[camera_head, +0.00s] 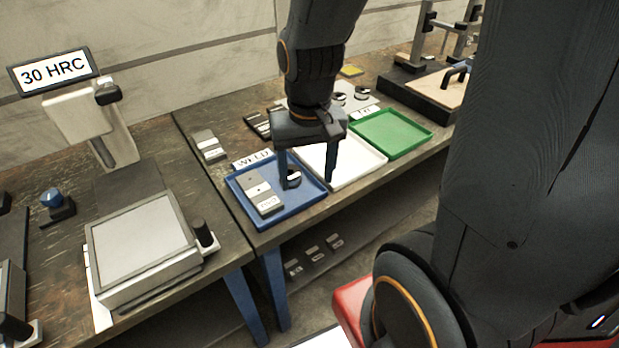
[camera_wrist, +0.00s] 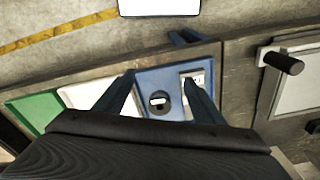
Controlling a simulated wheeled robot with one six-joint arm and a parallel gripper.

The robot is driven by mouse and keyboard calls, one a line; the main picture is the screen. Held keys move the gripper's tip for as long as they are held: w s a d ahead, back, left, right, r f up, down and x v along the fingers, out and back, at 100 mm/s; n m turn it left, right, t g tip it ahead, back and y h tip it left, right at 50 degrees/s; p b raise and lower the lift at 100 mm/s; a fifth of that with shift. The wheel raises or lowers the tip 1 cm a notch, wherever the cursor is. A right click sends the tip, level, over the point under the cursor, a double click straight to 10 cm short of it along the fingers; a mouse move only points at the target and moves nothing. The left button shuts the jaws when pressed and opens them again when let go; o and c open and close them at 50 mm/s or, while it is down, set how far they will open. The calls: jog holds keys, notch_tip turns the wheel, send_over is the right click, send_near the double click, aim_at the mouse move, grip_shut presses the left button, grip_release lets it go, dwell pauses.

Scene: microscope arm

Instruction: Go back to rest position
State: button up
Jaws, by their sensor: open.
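My gripper (camera_head: 308,182) is open and points down over the blue tray (camera_head: 237,186). In the wrist view its two fingers (camera_wrist: 162,84) are spread, with the blue tray (camera_wrist: 160,78) below. A small dark round piece with a white top (camera_head: 293,177) is in the tray, and it shows between the fingers in the wrist view (camera_wrist: 158,102). I cannot tell the exact gap, but the fingers do not appear to clasp it. A grey block with a white label (camera_head: 262,194) lies in the tray's left part.
A white tray (camera_head: 365,178) and a green tray (camera_head: 391,133) stand to the right on the same bench. A 30 HRC sign (camera_head: 53,71) and a flat-topped device (camera_head: 138,240) are at left. Small blocks (camera_head: 313,252) lie on a lower shelf. A blue bench leg (camera_head: 275,290) stands in front.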

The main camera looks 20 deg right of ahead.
jog(key=shift+s+f+n, duration=0.25)
jog(key=shift+s+n, duration=0.55)
jog(key=shift+n, duration=0.1)
dwell(0.7)
